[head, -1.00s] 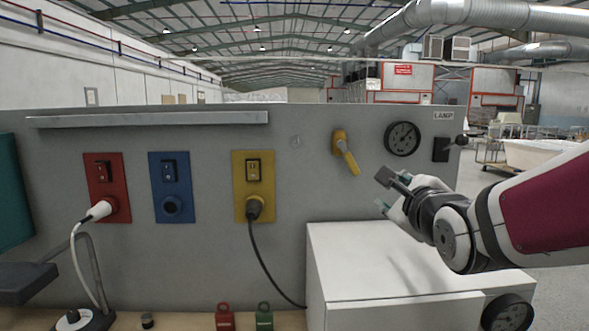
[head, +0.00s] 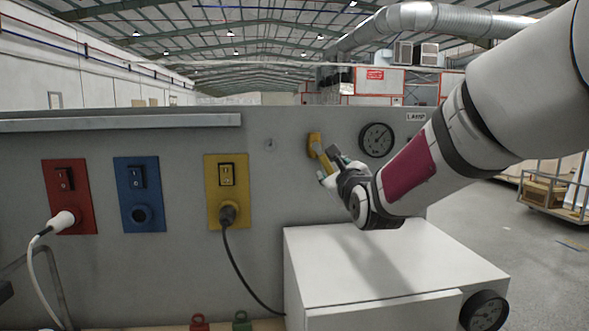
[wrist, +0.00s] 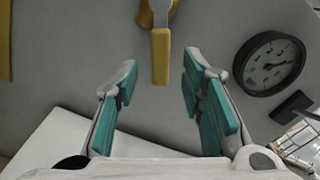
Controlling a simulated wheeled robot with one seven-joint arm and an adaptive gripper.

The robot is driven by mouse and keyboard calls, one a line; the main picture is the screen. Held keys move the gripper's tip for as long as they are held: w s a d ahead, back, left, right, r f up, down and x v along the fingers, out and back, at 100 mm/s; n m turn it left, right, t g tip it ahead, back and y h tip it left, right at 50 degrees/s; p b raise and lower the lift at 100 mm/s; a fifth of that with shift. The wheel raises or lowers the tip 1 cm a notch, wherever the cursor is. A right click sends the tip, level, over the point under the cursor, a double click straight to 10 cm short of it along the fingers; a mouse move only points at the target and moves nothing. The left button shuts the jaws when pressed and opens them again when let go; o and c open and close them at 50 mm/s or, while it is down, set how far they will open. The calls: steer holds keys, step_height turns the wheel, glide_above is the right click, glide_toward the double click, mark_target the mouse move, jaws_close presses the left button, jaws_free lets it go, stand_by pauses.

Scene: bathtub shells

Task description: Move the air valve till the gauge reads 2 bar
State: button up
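The air valve (head: 315,143) is a yellow lever on the grey panel, its handle slanting down to the right. In the wrist view the yellow handle (wrist: 161,58) hangs down from the top, its end appearing between my fingertips. My gripper (head: 332,162) is open at the handle in the head view and partly hides its lower end. In the wrist view the teal-padded fingers (wrist: 160,75) stand apart, with gaps on both sides of the handle. The round black gauge (head: 376,139) is right of the valve. It also shows in the wrist view (wrist: 268,64), its numbers too small to read.
A white cabinet (head: 375,260) stands below the valve, with another dial (head: 484,311) at its front right. Red (head: 70,197), blue (head: 139,194) and yellow (head: 227,191) socket plates are on the panel to the left. A shelf (head: 120,122) runs above them.

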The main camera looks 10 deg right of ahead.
mark_target(328, 167)
steer(key=shift+w, duration=1.55)
jaws_close()
